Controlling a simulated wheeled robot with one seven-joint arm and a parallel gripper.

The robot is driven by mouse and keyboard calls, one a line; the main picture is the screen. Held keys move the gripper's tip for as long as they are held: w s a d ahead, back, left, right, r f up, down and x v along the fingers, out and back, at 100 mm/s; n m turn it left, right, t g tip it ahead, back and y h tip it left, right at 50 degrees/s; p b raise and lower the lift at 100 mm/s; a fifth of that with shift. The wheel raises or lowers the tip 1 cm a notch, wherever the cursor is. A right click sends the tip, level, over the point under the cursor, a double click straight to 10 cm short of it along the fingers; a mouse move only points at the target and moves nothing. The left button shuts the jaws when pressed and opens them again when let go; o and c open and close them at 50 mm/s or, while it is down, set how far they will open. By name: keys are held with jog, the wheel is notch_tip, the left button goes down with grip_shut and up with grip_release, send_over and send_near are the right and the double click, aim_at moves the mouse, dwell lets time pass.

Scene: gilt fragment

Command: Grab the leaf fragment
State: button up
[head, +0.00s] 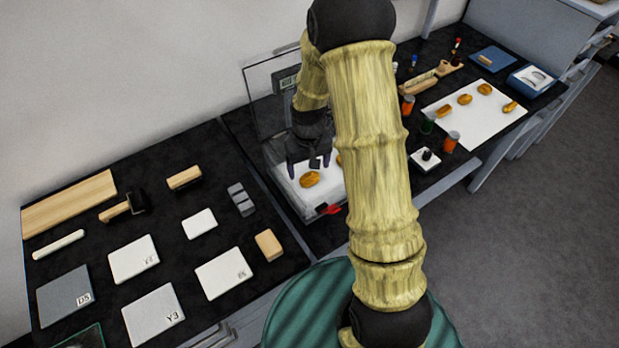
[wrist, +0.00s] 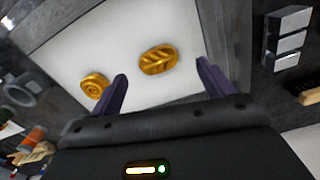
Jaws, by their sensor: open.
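The leaf fragment is a gold oval piece with raised leaf veins, and it shows in the wrist view (wrist: 158,60) on a white surface. In the head view, the gold piece (head: 310,179) just below my gripper appears to be this fragment. My gripper (head: 309,164) is open and empty, pointing down over the white surface. In the wrist view, the leaf fragment lies ahead of and between the two dark fingers, apart from both. A round gold spiral piece (wrist: 95,86) lies close beside the left finger. In the head view it is mostly hidden behind my arm.
A clear panel (head: 268,85) stands upright behind my gripper. A red object (head: 328,209) lies at the white surface's front edge. Grey blocks (head: 241,199) and labelled plates lie on the left bench. More gold pieces lie on a white sheet (head: 480,125) at right, near orange-and-dark jars.

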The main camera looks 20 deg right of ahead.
aim_at(310, 177)
jog(key=shift+f, duration=0.1)
jog(key=shift+w+d+f+p, duration=0.1)
jog(key=shift+f+p, duration=0.35)
jog(key=shift+f, duration=0.8)
jog(key=shift+w+d+f+p, duration=0.1)
jog(key=shift+f+p, duration=0.3)
jog(key=shift+f, duration=0.85)
jog(key=shift+s, duration=0.1)
jog(key=c, duration=1.1)
jog(key=shift+o, duration=0.2)
jog(key=shift+r, duration=0.1)
notch_tip(310, 177, up, 10)
jog(key=b, duration=0.1)
jog(key=shift+b, duration=0.35)
